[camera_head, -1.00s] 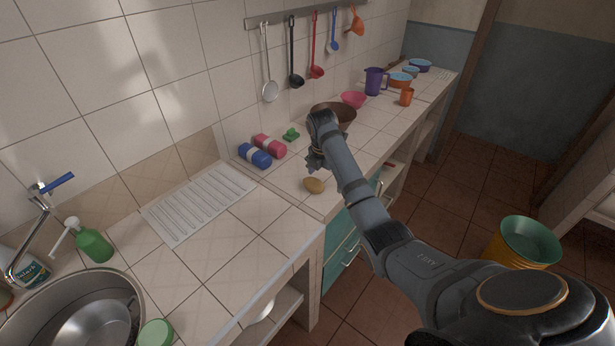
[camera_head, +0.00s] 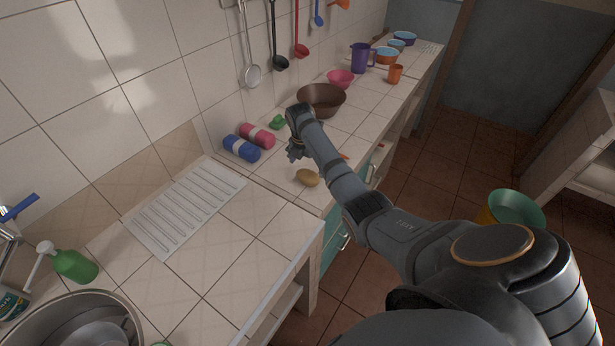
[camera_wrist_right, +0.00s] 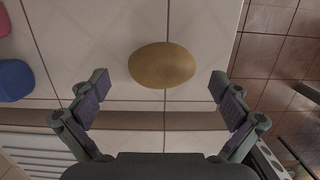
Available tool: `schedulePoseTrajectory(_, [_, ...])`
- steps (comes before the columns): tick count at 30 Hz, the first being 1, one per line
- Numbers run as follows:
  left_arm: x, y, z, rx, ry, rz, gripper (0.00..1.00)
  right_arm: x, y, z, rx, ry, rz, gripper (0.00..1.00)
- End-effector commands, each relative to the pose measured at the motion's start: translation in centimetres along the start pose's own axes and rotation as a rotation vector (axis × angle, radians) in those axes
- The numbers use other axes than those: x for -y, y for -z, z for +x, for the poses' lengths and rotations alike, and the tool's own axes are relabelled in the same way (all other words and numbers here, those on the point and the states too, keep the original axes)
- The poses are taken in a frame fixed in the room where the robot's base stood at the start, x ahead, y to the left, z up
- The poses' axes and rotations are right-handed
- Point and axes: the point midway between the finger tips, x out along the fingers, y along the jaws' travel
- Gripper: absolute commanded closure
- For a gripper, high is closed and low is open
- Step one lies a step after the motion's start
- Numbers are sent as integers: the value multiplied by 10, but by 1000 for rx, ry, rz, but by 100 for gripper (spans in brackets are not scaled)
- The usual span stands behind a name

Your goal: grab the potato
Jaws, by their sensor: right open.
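The potato (camera_head: 308,177) is a brown oval lying on the tiled counter near its front edge. In the right wrist view the potato (camera_wrist_right: 162,65) lies ahead of the fingertips, centred a little above the gap between them. My right gripper (camera_head: 296,152) is above the counter, just behind and left of the potato in the head view. In the wrist view my right gripper (camera_wrist_right: 160,87) has its two fingers spread wide, with nothing between them. It is apart from the potato. My left gripper is in no frame.
Blue (camera_head: 241,148) and pink (camera_head: 257,136) rolls and a green item (camera_head: 277,122) lie by the wall. A brown bowl (camera_head: 321,98) stands farther along the counter. A white drainboard (camera_head: 185,208) is nearer. The counter around the potato is mostly clear.

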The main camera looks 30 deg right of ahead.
Motion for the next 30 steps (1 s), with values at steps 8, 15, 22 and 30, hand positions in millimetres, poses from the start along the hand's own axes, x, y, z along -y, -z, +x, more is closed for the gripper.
schedulePoseTrajectory(8, [1,-2,-13,5,0,0,60,2,8,41,-2,3,0,0])
schedulePoseTrajectory(15, [0,-17,-13,28,-1,1,60,1,8,45,0,1,0,0])
schedulePoseTrajectory(22, [0,-13,-13,22,-1,1,60,2,8,45,-1,1,0,30])
schedulePoseTrajectory(30, [0,-7,-13,13,-1,0,60,2,8,44,0,1,0,54])
